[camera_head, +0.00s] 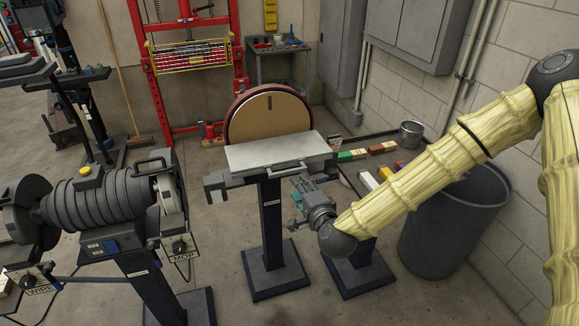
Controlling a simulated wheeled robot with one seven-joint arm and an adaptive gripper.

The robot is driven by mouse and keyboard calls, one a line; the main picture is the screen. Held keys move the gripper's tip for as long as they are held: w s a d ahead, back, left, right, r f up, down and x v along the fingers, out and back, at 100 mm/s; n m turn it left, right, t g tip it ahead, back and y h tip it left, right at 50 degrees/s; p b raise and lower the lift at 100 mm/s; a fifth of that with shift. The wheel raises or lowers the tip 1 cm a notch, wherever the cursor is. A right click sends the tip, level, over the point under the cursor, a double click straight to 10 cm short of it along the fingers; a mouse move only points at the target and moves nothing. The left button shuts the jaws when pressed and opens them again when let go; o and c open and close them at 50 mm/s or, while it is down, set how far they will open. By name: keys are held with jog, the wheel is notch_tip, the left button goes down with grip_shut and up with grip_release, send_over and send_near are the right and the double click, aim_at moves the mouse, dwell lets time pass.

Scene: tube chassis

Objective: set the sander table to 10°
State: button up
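The disc sander stands in the middle, with a round tan disc (268,115) in a dark red rim. Its flat grey table (278,151) sits in front of the disc on a dark pedestal. A small handle or bar shows at the table's front right edge. I cannot read the table's angle or any scale. My gripper (298,205) is at the end of my yellow-sleeved arm, just below and right of the table's front edge. It points left and appears apart from the table. Its fingers are small and partly hidden, so I cannot tell whether they are open.
A grey buffing machine (110,204) with MOP and WIRE signs stands at the left front. A low bench (345,173) with coloured blocks is right of the sander. A dark bin (450,225) stands at the right. A red press frame (138,75) is behind. Floor between buffer and sander is clear.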

aim_at(290, 171)
jog(key=p+x, duration=0.3)
jog(key=x, duration=0.8)
jog(key=shift+r+p, duration=0.15)
jog(key=shift+p, duration=0.2)
jog(key=shift+c, duration=0.4)
grip_shut()
